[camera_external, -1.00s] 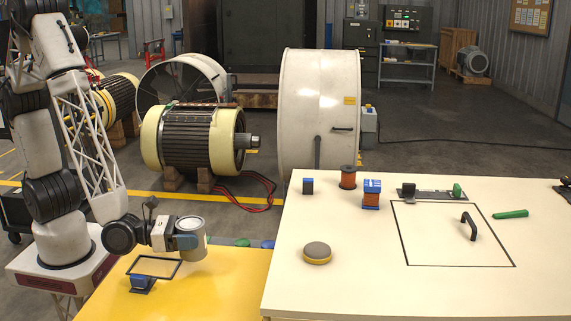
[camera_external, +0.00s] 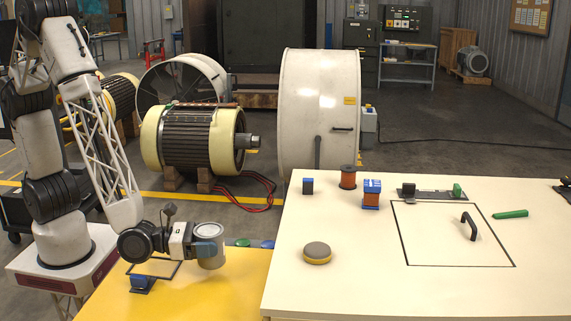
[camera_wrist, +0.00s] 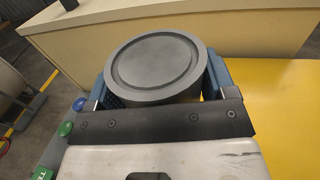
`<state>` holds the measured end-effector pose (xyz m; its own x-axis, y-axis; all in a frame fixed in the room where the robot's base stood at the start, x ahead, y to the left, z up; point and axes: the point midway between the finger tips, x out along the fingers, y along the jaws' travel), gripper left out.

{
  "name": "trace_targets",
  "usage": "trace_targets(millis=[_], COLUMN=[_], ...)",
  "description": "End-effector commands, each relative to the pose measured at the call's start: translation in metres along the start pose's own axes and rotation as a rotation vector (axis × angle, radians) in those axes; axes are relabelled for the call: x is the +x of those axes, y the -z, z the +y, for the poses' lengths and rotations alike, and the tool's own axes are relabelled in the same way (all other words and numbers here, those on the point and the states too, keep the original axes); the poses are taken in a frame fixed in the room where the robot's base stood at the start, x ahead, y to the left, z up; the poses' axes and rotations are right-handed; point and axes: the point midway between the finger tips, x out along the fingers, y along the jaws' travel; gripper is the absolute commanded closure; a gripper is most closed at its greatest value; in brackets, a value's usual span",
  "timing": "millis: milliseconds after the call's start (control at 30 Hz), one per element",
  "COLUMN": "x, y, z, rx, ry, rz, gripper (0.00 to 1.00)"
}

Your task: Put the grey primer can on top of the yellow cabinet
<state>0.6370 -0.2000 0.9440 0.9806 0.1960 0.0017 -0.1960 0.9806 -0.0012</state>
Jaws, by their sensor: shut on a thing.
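The grey primer can (camera_external: 210,250) is upright between the fingers of my gripper (camera_external: 208,246). In the wrist view the can's round grey lid (camera_wrist: 152,62) fills the space between the blue finger pads of my gripper (camera_wrist: 160,85), which is shut on it. The yellow cabinet's top (camera_external: 215,291) lies below and around the can; it also shows in the wrist view (camera_wrist: 275,110). The can's base is close to the yellow top, and I cannot tell if it touches.
A blue block (camera_external: 142,283) and a black frame outline (camera_external: 155,268) are on the yellow top at left. Green (camera_external: 243,242) and blue (camera_external: 267,244) buttons sit at its back edge. The higher cream worktop (camera_external: 400,285) stands at right. The front yellow area is clear.

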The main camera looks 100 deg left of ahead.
Motion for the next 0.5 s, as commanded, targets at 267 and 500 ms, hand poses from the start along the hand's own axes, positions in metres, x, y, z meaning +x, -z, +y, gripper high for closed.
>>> trace_targets(millis=[267,500], x=[-0.001,-0.001], y=[0.03,0.034], z=[0.001,0.001], rx=[0.002,0.001], ry=[0.0,0.0], rz=[0.002,0.0], gripper=[0.59,0.59])
